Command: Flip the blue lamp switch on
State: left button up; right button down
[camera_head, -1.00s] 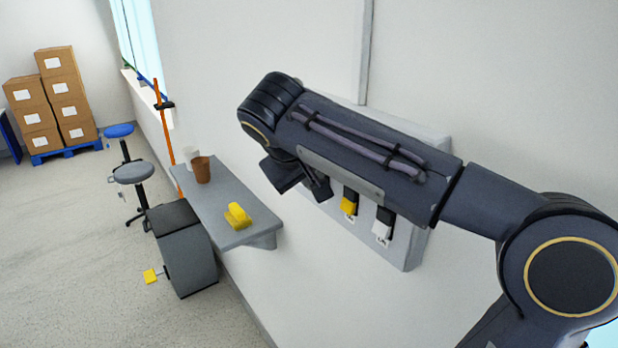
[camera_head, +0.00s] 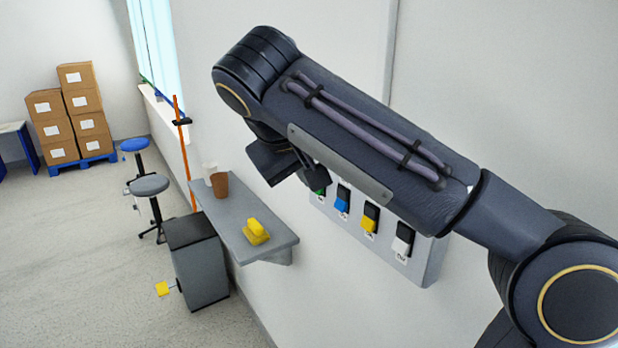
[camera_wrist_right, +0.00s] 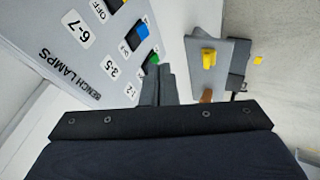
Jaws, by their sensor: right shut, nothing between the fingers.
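The blue lamp switch (camera_head: 342,203) is on a grey wall panel (camera_head: 432,262), between a green switch (camera_head: 320,187) and a yellow switch (camera_head: 370,219). In the right wrist view the blue switch (camera_wrist_right: 139,32) is at the upper middle, beyond the green switch (camera_wrist_right: 152,61). I cannot tell whether it is on or off. My right gripper (camera_wrist_right: 158,84) is shut and empty, its fingertips by the green switch, apart from the blue one; I cannot tell if they touch green. In the head view my arm hides most of the gripper. My left gripper is not in view.
A white switch (camera_head: 403,240) is at the panel's right end. A grey shelf (camera_head: 222,222) left of the panel holds a brown cup (camera_head: 219,184), a white cup (camera_head: 209,170) and a yellow object (camera_head: 256,232). Stools and stacked boxes (camera_head: 60,130) stand farther left.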

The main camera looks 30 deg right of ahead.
aim_at(341, 199)
jog(key=shift+y, duration=0.3)
jog(key=x, duration=0.4)
jog(key=d+p+x, duration=0.1)
jog(key=x, duration=0.4)
jog(key=s+d+x, duration=0.1)
jog(key=x, duration=0.3)
jog(key=shift+w+d+r, duration=0.15)
jog(key=shift+d+r, duration=0.05)
